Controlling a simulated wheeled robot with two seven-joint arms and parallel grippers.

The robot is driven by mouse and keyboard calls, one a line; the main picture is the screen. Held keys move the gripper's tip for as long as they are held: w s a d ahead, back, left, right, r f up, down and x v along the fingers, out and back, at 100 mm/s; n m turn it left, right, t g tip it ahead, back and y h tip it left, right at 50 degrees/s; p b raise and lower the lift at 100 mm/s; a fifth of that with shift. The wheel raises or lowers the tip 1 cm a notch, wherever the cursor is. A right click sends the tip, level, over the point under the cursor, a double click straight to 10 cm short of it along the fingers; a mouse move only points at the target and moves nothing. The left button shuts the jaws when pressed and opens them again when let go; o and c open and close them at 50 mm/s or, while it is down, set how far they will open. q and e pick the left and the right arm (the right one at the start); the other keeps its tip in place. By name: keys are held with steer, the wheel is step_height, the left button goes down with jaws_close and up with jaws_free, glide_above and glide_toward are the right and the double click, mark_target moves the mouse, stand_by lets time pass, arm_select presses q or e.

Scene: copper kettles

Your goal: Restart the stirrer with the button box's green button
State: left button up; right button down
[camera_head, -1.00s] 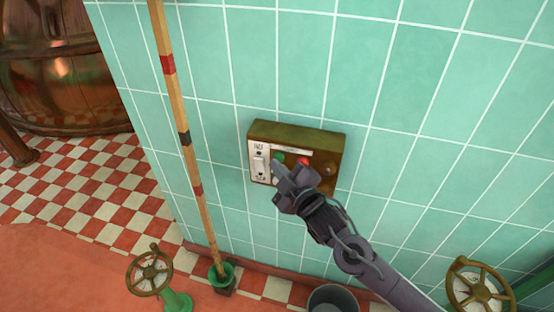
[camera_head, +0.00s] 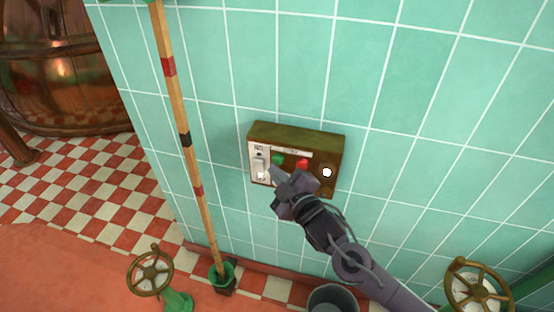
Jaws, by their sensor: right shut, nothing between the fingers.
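The button box (camera_head: 296,135) is a brown-green box fixed to the tiled wall. Its green button (camera_head: 278,158) shows at the middle left of the face, with the red button (camera_head: 302,163) to its right. A round lamp (camera_head: 327,172) at the right of the face glows white. A pale switch plate (camera_head: 258,158) is on the left. My right gripper (camera_head: 273,173) is shut and empty, its tips just below the green button in the picture. I cannot tell whether they touch the box; the lower face is partly hidden. My left gripper is out of view.
Brass handwheels (camera_head: 150,271) are at the lower left and lower right (camera_head: 478,290). A grey bucket (camera_head: 333,299) is below. The wall around the box is clear.

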steer(key=s, duration=0.1)
steer(key=s+a+p, duration=0.1)
steer(key=s, duration=0.2)
steer(key=shift+s+a+p, duration=0.3)
steer(key=shift+s, duration=0.1)
stand_by(0.8)
steer(key=s+d+f+m+g+h, duration=0.2)
steer(key=d+f, duration=0.3)
steer(key=f, duration=0.6)
steer(key=s+d+f+m+g+h, duration=0.2)
steer(key=d+f, duration=0.3)
steer(key=f, duration=0.6)
steer(key=s+d+f+m+g+h, duration=0.15)
steer(key=d+f, duration=0.35)
steer(key=f, duration=0.6)
steer(key=s+d+f+m+g+h, duration=0.2)
steer(key=s+d+f+m+g, duration=0.25)
steer(key=s+f, duration=0.85)
steer(key=s+d+f+m+g, duration=0.1)
steer(key=s+f, duration=0.3)
steer(key=s, duration=0.7)
steer(key=s+d+f+m+g, duration=0.2)
steer(key=s+f+g, duration=0.1)
steer(key=s, duration=0.9)
steer(key=shift+s+f, duration=0.15)
steer(key=shift+f, duration=0.6)
